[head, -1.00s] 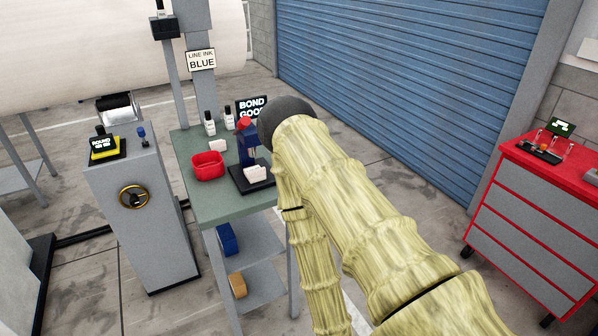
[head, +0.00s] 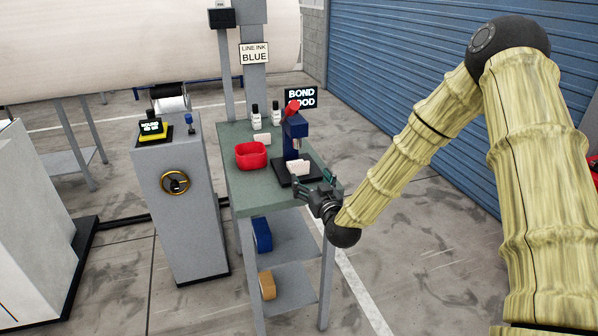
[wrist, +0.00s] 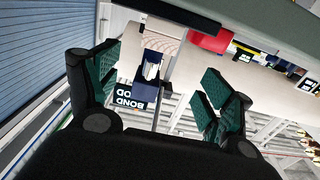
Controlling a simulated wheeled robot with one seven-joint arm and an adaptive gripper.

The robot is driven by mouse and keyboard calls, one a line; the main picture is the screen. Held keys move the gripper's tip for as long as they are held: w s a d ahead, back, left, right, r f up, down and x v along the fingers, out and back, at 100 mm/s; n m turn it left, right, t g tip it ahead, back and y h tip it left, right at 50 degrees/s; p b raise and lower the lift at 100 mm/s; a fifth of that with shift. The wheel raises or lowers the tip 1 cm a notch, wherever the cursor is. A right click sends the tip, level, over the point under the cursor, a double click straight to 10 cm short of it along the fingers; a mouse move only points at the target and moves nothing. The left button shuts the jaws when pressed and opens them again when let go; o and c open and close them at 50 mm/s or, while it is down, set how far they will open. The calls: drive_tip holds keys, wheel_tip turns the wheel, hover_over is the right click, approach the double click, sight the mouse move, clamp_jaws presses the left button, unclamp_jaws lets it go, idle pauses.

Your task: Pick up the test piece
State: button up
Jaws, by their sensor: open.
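The test piece, which I take to be the small white block (head: 299,167), sits on the black base of the blue bench press (head: 293,135). In the wrist view a cream block (wrist: 165,32) shows beyond my fingers, beside the dark base and the blue press body (wrist: 147,90). My gripper (head: 319,181) is open and empty at the near right edge of the green table (head: 265,195), just in front of the block. The fingers (wrist: 160,70) are spread either side of the view towards the press. The gap to the block cannot be judged exactly.
A red bin (head: 251,155), another white block (head: 262,139) and two small bottles (head: 266,117) stand on the table. A "BOND GOOD" screen (head: 301,97) is behind the press.

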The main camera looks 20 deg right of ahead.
sight(301, 165)
drive_tip(key=w+p, duration=0.1)
drive_tip(key=w, duration=0.4)
drive_tip(key=shift+w+a, duration=0.1)
drive_tip(key=shift+w, duration=0.3)
drive_tip(key=shift+w+f+p, duration=0.15)
drive_tip(key=shift+w+p, duration=0.35)
drive_tip(key=shift+w, duration=0.6)
drive_tip(key=shift+w+f+p, duration=0.15)
drive_tip(key=shift+w+p, duration=0.35)
drive_tip(key=shift+w, duration=0.6)
drive_tip(key=c, duration=1.1)
drive_tip(key=shift+c, duration=0.6)
drive_tip(key=shift+r, duration=0.1)
